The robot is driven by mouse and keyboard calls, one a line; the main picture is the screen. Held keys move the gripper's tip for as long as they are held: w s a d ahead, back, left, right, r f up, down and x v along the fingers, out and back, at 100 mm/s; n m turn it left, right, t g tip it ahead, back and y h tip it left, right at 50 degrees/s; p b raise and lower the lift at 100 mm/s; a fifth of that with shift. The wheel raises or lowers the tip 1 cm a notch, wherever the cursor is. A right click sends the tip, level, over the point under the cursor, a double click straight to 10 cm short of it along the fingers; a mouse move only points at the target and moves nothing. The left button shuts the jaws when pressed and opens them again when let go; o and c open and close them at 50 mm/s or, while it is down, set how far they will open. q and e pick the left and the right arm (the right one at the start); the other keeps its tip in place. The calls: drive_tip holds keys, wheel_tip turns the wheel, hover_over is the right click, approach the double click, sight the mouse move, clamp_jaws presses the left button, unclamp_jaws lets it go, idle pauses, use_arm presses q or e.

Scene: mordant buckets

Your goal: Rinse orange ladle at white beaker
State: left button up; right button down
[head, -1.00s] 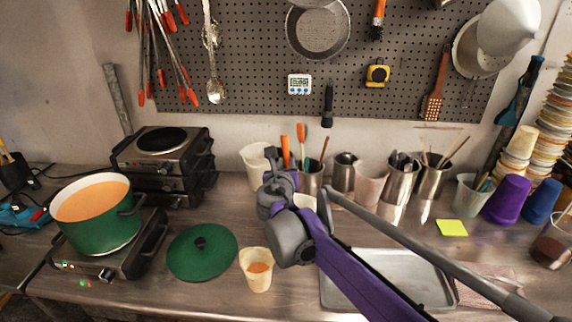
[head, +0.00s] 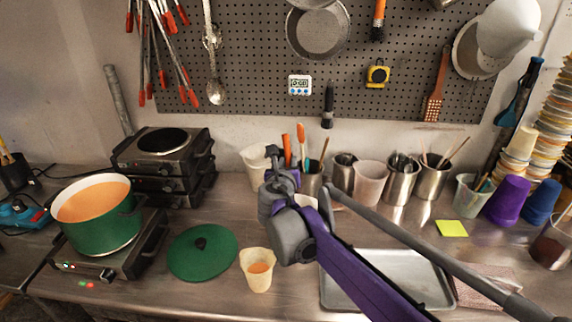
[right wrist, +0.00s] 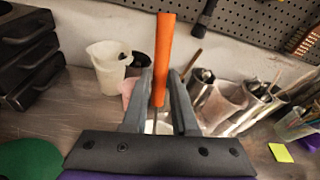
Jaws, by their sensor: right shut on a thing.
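My right gripper (head: 278,160) is shut on the orange ladle (head: 286,146). The ladle's orange handle (right wrist: 165,50) stands nearly upright between the fingers (right wrist: 158,103) in the right wrist view. The ladle's bowl is hidden behind my gripper. A white beaker (head: 308,201) shows partly behind my right wrist in the head view. A piece of white (right wrist: 160,127) also shows low between the fingers in the wrist view. I cannot tell whether the ladle's bowl is inside the beaker. My left gripper is out of view.
A cream pitcher (head: 254,165) stands behind my gripper. Metal cups (head: 402,182) with utensils line the wall.

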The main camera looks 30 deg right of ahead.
use_arm(q)
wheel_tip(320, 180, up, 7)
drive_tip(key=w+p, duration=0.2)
drive_tip(key=p, duration=0.2)
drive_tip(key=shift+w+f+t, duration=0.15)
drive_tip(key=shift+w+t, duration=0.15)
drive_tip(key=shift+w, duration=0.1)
use_arm(e)
wheel_tip(320, 180, up, 11)
drive_tip(key=shift+r, duration=0.1)
idle(2.7)
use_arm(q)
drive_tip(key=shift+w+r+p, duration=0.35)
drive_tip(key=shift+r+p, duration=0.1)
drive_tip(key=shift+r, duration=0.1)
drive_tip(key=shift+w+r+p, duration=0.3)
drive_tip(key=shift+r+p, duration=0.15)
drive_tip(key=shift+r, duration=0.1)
use_arm(e)
wheel_tip(320, 180, up, 5)
drive_tip(key=shift+w+f, duration=0.1)
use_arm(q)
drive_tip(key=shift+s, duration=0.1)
